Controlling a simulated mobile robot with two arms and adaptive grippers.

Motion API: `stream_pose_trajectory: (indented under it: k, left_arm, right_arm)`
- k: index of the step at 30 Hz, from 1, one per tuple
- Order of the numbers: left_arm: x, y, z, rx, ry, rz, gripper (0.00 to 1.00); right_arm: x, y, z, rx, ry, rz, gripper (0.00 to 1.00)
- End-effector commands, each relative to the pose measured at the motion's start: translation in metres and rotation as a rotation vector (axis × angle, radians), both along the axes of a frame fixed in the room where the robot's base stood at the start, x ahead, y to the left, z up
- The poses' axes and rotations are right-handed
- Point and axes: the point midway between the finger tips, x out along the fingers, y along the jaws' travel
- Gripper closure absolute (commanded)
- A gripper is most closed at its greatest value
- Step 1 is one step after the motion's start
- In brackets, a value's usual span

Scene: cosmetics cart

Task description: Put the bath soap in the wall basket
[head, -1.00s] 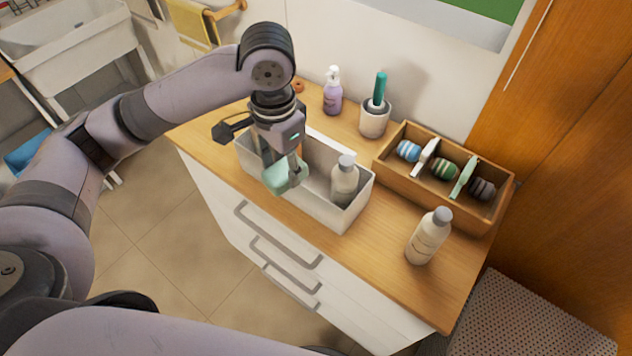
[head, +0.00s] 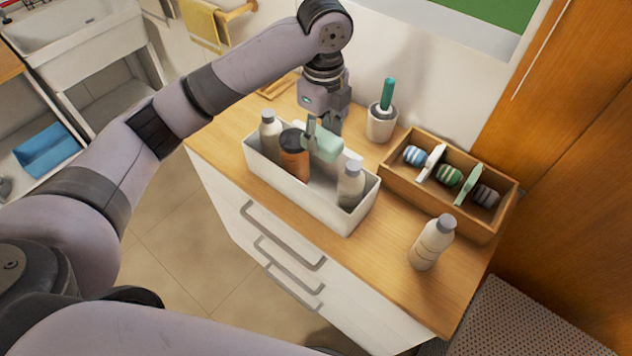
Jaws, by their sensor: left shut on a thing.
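A pale mint-green bar (head: 325,146), which looks like the bath soap, is between the fingers of my left gripper (head: 318,132). The gripper is shut on it and points down. The bar is held over the back of the white open bin (head: 338,221), between the orange-brown bottle and a white-capped bottle. I cannot make out a wall basket in this view. My right gripper is not in view.
The bin holds a grey-capped bottle (head: 269,133), an orange-brown bottle (head: 294,154) and a white-capped bottle (head: 350,183). A brush holder (head: 381,122), a wooden divided box (head: 484,226) and another bottle (head: 432,242) stand on the wooden top (head: 393,287).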

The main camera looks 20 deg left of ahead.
Motion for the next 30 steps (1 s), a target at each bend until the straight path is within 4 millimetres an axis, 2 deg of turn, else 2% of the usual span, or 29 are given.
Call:
stream_pose_trajectory:
  k: [6, 12, 20, 25, 30]
  left_arm:
    - [-0.002, 0.0, -0.059, 0.002, 0.005, 0.001, 0.89]
    - [-0.001, 0.0, -0.106, 0.001, 0.004, 0.002, 0.89]
    - [-0.001, 0.0, -0.132, 0.001, 0.002, 0.002, 0.89]
    - [-0.001, 0.0, -0.158, 0.0, 0.002, 0.003, 0.89]
    - [0.0, 0.0, -0.168, -0.001, -0.002, 0.001, 0.89]
  right_arm:
    - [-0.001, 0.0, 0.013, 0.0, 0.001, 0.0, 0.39]
    - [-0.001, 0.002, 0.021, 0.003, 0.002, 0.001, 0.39]
    - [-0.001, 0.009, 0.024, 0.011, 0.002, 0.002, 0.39]
    - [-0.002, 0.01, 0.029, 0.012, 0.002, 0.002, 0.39]
    - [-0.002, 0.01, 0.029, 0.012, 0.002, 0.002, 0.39]
